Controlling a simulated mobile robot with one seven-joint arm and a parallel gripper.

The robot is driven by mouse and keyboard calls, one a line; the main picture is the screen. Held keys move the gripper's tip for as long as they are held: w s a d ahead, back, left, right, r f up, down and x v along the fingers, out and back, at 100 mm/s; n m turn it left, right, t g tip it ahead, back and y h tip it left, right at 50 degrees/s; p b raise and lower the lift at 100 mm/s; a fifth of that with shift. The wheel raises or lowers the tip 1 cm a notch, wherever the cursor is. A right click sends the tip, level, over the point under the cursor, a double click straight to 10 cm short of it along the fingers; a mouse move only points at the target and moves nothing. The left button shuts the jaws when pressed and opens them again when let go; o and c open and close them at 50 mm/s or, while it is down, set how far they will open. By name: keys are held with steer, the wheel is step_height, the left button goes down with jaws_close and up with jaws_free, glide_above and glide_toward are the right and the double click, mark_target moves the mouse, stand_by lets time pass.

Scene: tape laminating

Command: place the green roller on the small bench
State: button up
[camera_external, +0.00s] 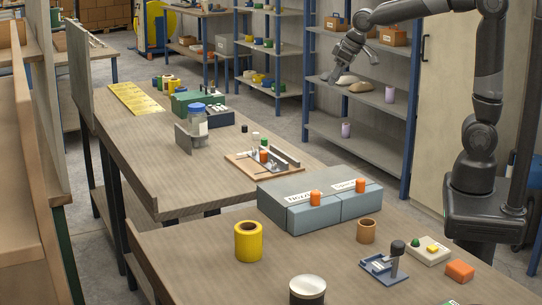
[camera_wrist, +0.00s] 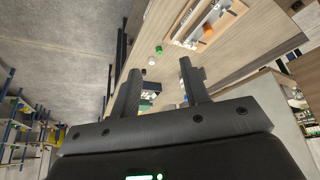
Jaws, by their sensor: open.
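A small green cylinder (camera_external: 264,143), likely the green roller, stands by a white one near the wooden fixture board on the middle table. It also shows in the wrist view (camera_wrist: 158,50), just beyond my fingertips in the picture and apart from them. My gripper (camera_external: 353,67) is raised at the upper right, in front of the shelves and away from the table. In the wrist view my gripper (camera_wrist: 161,66) has its two fingers spread with nothing between them. Which surface is the small bench is unclear; a small bench-like table (camera_external: 190,48) stands at the back.
The middle table also holds the fixture board (camera_external: 238,166), a jar (camera_external: 197,128) and yellow rolls (camera_external: 168,83). Blue-grey boxes (camera_external: 300,216), a yellow roll (camera_external: 248,241) and small parts occupy the front table. Shelves (camera_external: 345,132) stand behind my arm.

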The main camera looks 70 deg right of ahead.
steer(key=s+a, duration=0.1)
steer(key=s, duration=1.1)
steer(key=s+a+f+n, duration=0.1)
steer(key=s+a, duration=0.1)
steer(key=s, duration=1)
steer(key=shift+f+t+y, duration=0.3)
